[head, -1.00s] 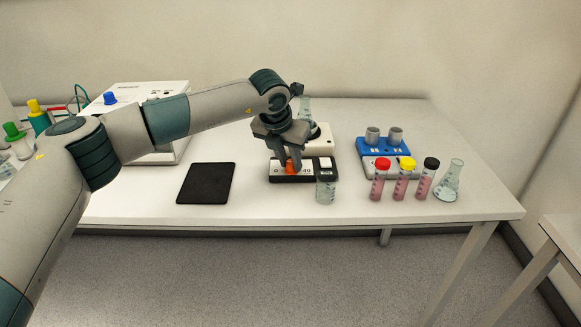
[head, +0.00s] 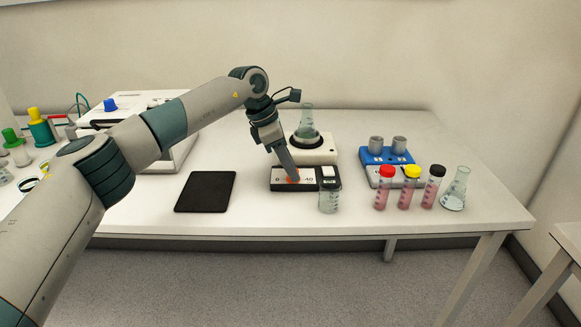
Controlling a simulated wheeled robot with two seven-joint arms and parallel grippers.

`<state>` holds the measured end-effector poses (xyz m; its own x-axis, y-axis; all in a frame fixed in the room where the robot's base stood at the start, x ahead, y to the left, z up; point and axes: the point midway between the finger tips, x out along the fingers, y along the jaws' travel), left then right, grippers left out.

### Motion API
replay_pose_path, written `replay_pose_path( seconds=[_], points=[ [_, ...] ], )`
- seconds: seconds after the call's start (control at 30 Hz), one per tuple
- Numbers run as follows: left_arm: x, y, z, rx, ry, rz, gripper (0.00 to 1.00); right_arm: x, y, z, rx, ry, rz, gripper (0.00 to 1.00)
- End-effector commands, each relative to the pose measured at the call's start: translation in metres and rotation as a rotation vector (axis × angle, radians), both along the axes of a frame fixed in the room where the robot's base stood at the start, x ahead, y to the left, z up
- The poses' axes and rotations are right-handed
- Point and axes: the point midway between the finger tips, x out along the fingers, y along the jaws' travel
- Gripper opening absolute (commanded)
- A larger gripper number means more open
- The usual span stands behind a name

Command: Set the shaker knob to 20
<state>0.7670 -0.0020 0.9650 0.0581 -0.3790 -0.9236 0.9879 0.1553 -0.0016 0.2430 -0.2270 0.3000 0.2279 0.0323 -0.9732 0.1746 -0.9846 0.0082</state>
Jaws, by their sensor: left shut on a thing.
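The shaker (head: 313,150) stands on the table with a white body and a glass flask (head: 306,118) on top. Its dark front panel (head: 309,186) carries printed marks, with 0 at the left and 40 at the right. The orange-red knob (head: 293,179) sits on this panel between those marks. My left gripper (head: 291,172) comes down on the knob from above, tilted, and is shut on it. The fingers hide much of the knob, so I cannot read its pointer. My right gripper is not in view.
A glass beaker (head: 329,199) stands close to the panel's right front. A black pad (head: 206,191) lies at the left. A blue rack (head: 386,156), several capped tubes (head: 407,188) and a flask (head: 455,190) stand at the right.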

Motion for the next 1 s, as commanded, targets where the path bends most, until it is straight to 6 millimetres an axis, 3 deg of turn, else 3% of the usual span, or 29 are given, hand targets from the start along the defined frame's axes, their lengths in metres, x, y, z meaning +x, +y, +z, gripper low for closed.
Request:
replay_pose_path(
  seconds=[0.43,1.0],
  points=[
    [0.003,0.000,0.002,0.000,-0.001,-0.315,0.01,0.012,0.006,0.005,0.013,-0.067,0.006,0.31],
    [0.004,0.000,0.001,0.001,-0.003,-0.381,0.00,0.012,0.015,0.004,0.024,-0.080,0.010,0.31]
  ],
)
